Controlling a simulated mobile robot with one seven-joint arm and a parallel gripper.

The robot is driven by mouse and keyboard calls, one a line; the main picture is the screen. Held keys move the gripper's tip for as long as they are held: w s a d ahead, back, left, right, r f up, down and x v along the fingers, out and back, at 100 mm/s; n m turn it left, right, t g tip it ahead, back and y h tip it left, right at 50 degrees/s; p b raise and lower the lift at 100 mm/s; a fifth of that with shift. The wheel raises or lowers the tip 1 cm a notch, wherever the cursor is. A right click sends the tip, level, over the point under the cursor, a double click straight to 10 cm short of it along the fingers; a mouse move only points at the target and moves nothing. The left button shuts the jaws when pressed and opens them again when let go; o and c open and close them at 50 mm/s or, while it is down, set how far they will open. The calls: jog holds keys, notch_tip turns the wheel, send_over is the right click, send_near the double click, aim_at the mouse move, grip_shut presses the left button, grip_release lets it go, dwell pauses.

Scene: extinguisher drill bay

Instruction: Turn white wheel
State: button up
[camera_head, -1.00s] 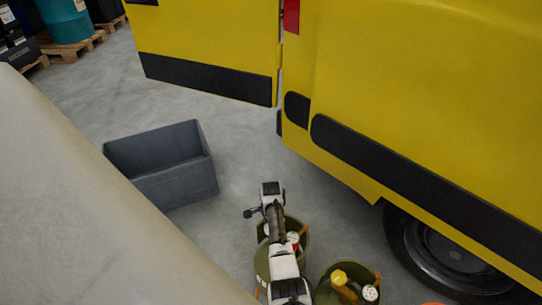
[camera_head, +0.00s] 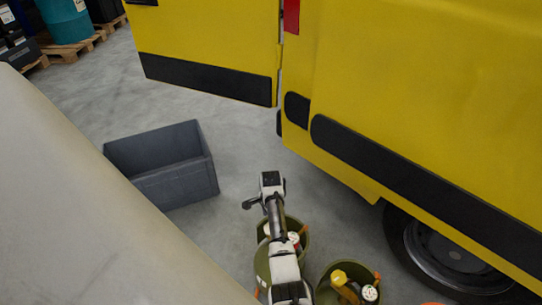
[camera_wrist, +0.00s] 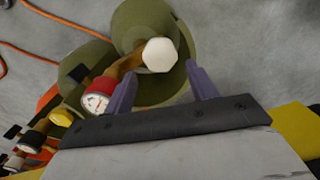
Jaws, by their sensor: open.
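The white wheel (camera_wrist: 160,55) is a pale, many-sided knob on a brass-coloured valve atop an olive-green cylinder (camera_wrist: 143,20) in the wrist view. My gripper (camera_wrist: 161,79) is open, with its two purple fingers spread on either side just below the wheel in the picture. I see no clear contact between fingers and wheel. A red-rimmed white gauge (camera_wrist: 98,96) sits on the same valve, left of the left finger. In the head view my arm covers part of this cylinder, and I cannot make out the fingers there.
A second green cylinder with a yellow wheel (camera_head: 338,277) stands close by on the right. A grey crate (camera_head: 175,183) lies on the floor to the left. The yellow van (camera_head: 420,90) bounds the right side. Orange hose (camera_wrist: 60,18) shows on the floor.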

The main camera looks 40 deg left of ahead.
notch_tip(320, 180, up, 8)
jog(key=shift+r, duration=0.25)
dwell(0.5)
